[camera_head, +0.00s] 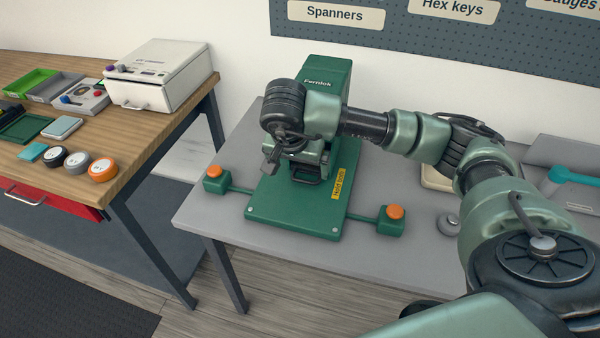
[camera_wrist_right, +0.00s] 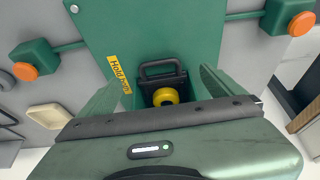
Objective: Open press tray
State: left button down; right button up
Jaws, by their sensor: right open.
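The green press (camera_head: 326,84) stands on the grey table, with a green base plate (camera_head: 290,212) in front. Its dark press tray (camera_wrist_right: 148,88) shows in the right wrist view, with a black bar handle (camera_wrist_right: 158,65) at its front. A round yellow piece (camera_wrist_right: 166,97) sits just behind the handle. In the head view the handle (camera_head: 306,181) shows low at the press front. My right gripper (camera_wrist_right: 160,88) is open above the tray, its fingers apart on either side of it; nothing is held. The rear of the tray is hidden by the gripper body. My left gripper is out of view.
Orange buttons on green boxes flank the base plate, left (camera_head: 213,171) and right (camera_head: 395,212). A yellow "Hold both" label (camera_head: 340,184) is on the press. A wooden bench (camera_head: 130,165) with a white box (camera_head: 160,75) and several tins stands left. A beige dish (camera_wrist_right: 47,115) lies beside the press.

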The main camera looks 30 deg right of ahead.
aim_at(304, 180)
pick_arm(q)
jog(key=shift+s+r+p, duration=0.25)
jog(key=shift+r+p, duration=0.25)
pick_arm(e)
jog(key=x, duration=0.7)
jog(key=shift+d+f, duration=0.15)
jog(key=shift+f, duration=0.05)
